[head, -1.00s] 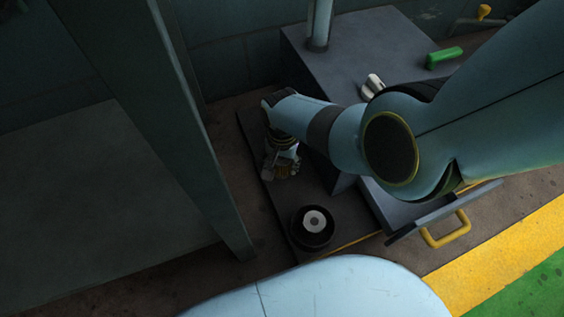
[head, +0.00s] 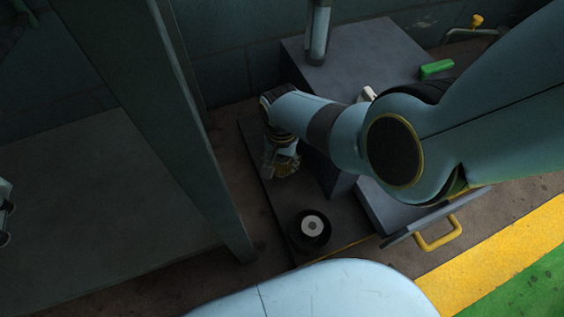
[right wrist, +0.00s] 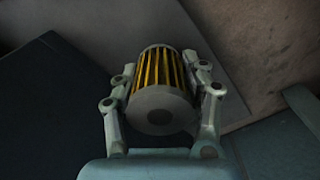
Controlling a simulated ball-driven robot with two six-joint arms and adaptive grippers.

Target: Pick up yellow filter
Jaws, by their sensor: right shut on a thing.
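The yellow filter (right wrist: 158,72) is a cylinder with yellow slats between grey end caps. In the right wrist view it sits between the two fingers of my right gripper (right wrist: 164,88), which are shut on its sides.
A round black housing with a white centre (head: 312,226) stands on the dark plate (head: 263,178). A drawer with a yellow handle (head: 439,236) juts out right. A post (head: 195,130) stands left.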

